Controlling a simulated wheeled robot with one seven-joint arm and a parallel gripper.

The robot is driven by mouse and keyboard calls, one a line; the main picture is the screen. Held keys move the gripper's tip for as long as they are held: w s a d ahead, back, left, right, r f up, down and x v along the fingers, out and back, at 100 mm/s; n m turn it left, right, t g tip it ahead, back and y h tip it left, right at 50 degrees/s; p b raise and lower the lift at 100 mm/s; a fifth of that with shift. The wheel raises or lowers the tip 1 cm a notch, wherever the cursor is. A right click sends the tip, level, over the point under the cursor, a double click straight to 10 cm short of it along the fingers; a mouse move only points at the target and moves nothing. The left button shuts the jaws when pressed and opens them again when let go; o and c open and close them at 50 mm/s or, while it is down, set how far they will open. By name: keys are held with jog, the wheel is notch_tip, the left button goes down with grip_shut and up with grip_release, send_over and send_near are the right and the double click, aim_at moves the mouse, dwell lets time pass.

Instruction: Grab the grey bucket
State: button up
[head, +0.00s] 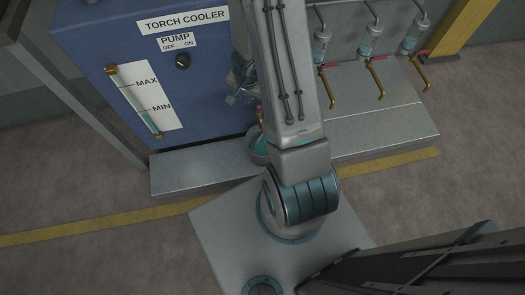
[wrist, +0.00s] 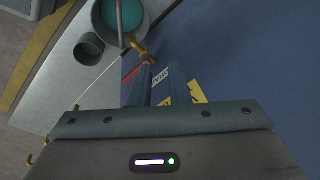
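The grey bucket (wrist: 99,24) shows at the top of the wrist view, cut off by the frame edge. It holds teal liquid, and a thin dark bar crosses over it. In the head view the bucket (head: 257,152) stands on the metal ledge by the blue cabinet, partly hidden by my arm. My gripper (wrist: 160,88) shows in the wrist view with its two fingers apart and a labelled blue surface visible between them. It appears empty. The bucket lies beyond the fingertips and a little to the left, not between them. In the head view my arm hides most of the gripper.
A brass tap (wrist: 141,50) sits close by the bucket. A small grey-green cup (wrist: 90,48) is left of it. The blue torch cooler cabinet (head: 90,50) stands behind the ledge (head: 190,178). Several brass taps with red handles hang at the right. A dark panel (head: 430,265) is at lower right.

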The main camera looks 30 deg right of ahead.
jog(key=shift+m+g+h, duration=0.6)
jog(key=shift+m+g, duration=0.3)
jog(key=s+d+f+b, duration=0.1)
jog(key=f+b, duration=0.4)
jog(key=f, duration=0.3)
jog(key=d+f+b, duration=0.2)
jog(key=f+b, duration=0.3)
jog(key=f, duration=0.2)
jog(key=s+d+f+b, duration=0.1)
jog(key=d+f+b, duration=0.1)
jog(key=f+b, duration=0.3)
jog(key=shift+s+f, duration=0.2)
jog(key=shift+f, duration=0.7)
jog(key=shift+s+f, duration=0.15)
jog(key=shift+f, duration=0.75)
jog(key=shift+c, duration=0.4)
grip_shut()
jog(key=shift+r, duration=0.1)
